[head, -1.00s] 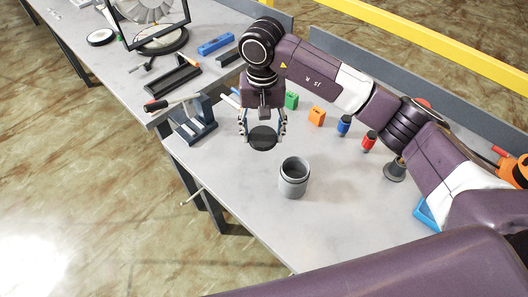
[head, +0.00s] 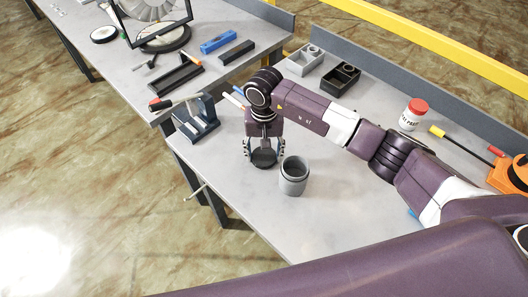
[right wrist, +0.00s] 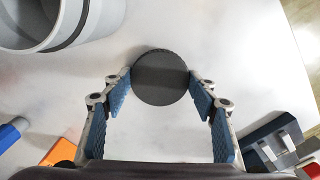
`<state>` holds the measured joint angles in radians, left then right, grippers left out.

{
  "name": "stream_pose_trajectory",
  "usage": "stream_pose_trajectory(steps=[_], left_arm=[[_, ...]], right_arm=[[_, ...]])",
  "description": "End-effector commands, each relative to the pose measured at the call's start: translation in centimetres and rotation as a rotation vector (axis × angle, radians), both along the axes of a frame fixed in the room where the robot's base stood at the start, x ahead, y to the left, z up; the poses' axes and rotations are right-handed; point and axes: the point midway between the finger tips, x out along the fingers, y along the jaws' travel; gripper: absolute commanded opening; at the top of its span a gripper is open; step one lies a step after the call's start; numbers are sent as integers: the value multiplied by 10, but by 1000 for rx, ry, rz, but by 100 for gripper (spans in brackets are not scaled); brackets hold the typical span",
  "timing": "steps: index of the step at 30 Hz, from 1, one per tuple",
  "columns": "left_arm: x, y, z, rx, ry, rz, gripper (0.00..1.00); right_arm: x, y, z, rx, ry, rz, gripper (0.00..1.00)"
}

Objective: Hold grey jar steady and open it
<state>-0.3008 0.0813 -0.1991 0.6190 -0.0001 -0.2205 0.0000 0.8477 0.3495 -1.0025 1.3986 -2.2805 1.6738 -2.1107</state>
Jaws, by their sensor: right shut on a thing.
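The grey jar (head: 293,180) stands upright and open on the near part of the table. Its open rim also shows at the upper left of the right wrist view (right wrist: 85,30). My right gripper (head: 264,154) is shut on a round dark lid (right wrist: 160,78), held flat between its fingertips. The lid is beside the jar, to its left in the head view, apart from it and low near the table top. I cannot tell whether the lid touches the table. My left gripper is not in view.
A blue-grey fixture (head: 197,125) stands at the table's left edge. A grey bin (head: 306,62), a black bin (head: 340,78) and a white bottle with red cap (head: 413,116) stand at the back. An orange block (right wrist: 60,152) is near my right gripper. Bare table lies right of the jar.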

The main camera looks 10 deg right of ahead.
Motion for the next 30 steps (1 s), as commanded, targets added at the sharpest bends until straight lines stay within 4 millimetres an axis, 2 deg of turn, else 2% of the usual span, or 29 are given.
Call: stream_pose_trajectory(steps=[3,4,9,20,22,30], left_arm=[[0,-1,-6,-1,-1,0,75],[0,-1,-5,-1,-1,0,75],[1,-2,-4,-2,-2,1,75],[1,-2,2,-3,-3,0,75],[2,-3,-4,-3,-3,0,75],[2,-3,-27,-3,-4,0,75]], right_arm=[[0,0,-4,0,-1,0,24],[0,0,-4,0,-1,0,55],[0,0,-3,0,0,-1,71],[0,0,2,0,1,0,71],[2,0,7,1,-5,0,71],[2,0,64,-1,-7,1,71]])
